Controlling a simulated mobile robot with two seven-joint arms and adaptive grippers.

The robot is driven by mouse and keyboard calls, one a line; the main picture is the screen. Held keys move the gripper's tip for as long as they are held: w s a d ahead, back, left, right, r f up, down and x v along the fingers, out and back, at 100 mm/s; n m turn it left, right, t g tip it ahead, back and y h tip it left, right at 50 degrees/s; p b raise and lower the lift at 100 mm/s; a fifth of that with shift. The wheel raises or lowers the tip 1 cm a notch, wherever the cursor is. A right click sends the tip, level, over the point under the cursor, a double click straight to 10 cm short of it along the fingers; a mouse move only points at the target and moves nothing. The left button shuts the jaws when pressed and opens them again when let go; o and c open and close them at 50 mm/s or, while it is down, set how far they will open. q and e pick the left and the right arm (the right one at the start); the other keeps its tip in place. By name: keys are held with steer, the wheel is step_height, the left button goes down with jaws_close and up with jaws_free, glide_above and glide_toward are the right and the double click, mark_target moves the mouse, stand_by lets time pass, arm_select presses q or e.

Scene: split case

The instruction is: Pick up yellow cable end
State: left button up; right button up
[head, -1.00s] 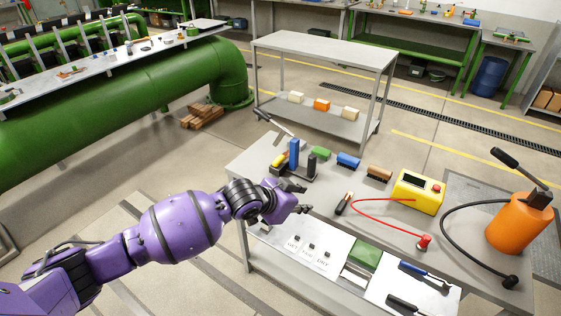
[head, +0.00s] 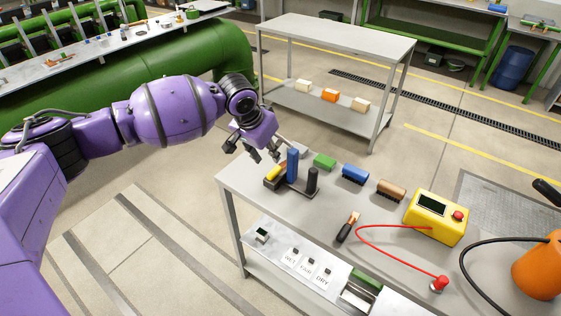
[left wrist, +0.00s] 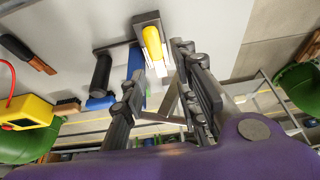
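A small yellow piece (head: 274,172) sits in a dark holder (head: 298,191) at the table's back left corner, beside a blue upright block (head: 292,164) and a black post (head: 313,179). The yellow piece also shows in the left wrist view (left wrist: 152,40), lying on a dark base near the fingertips. My left gripper (head: 254,151) is open and empty, just behind and left of the holder, apart from the yellow piece. In the left wrist view its fingers (left wrist: 155,75) are spread. No cable is visible on the yellow piece. My right gripper is not in view.
A yellow box (head: 436,217) with a red cable (head: 385,229) stands on the grey table, the cable running to a red plug (head: 440,284). A grey cart (head: 335,45) stands behind.

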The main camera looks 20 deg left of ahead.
mark_target(275, 169)
arm_select(q)
steer(key=f, duration=0.3)
steer(key=shift+d+f, duration=0.15)
steer(key=shift+d, duration=0.15)
steer(key=x, duration=0.3)
steer(key=shift+f, duration=0.4)
steer(key=shift+w+f, duration=0.1)
steer(key=shift+f, duration=0.05)
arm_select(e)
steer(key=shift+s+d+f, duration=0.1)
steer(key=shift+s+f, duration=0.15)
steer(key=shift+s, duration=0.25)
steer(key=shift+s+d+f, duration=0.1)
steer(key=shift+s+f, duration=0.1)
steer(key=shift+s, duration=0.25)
arm_select(q)
steer(key=shift+c, duration=0.7)
steer(key=shift+d, duration=0.1)
jaws_close()
